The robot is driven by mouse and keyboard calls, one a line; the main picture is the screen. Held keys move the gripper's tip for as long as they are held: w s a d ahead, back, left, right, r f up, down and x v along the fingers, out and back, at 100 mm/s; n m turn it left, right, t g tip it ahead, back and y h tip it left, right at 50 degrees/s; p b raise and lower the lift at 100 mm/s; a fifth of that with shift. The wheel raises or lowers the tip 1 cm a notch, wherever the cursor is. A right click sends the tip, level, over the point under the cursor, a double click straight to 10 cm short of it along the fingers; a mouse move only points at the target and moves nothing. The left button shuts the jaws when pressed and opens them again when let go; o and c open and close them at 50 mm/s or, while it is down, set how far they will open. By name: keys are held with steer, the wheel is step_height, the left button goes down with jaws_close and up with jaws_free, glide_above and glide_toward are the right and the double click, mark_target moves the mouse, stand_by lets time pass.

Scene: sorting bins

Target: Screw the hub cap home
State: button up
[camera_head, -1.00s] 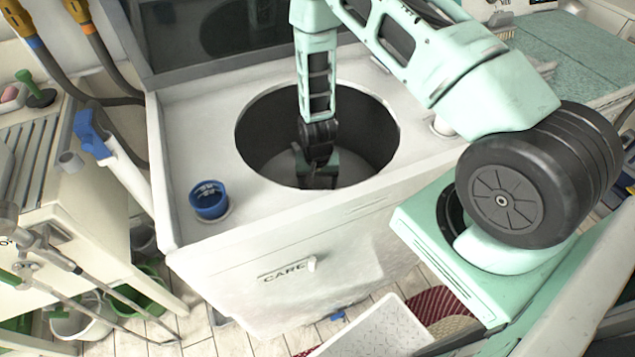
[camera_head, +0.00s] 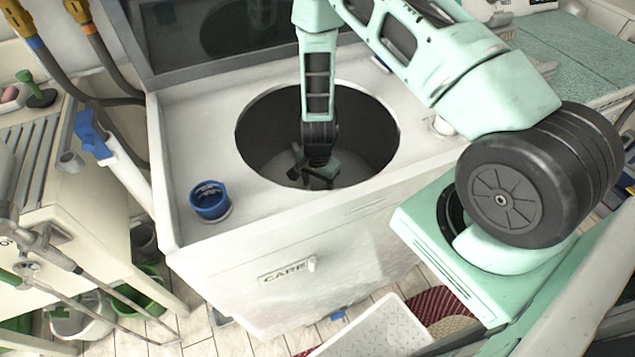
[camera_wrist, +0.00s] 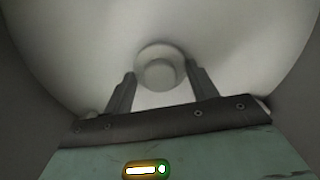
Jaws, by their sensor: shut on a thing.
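The hub cap (camera_wrist: 160,73) is a pale round knob on a wider round base, at the bottom of the washer drum. My gripper (camera_wrist: 161,78) has one finger on each side of the cap and is shut on it. In the head view my gripper (camera_head: 318,178) is down inside the dark drum opening (camera_head: 262,130), turned at an angle. The cap itself is hidden from the head view by my gripper and the drum rim.
The drum sits in a white cabinet (camera_head: 190,140) whose rim surrounds my forearm. A blue cup-like cap (camera_head: 209,200) stands on the cabinet top at left. A sink unit (camera_head: 100,200) with hoses is at the far left.

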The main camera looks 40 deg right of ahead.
steer(key=m, duration=0.3)
steer(key=shift+m, duration=0.9)
steer(key=shift+c, duration=1.1)
jaws_close()
steer(key=o, duration=1.6)
jaws_free()
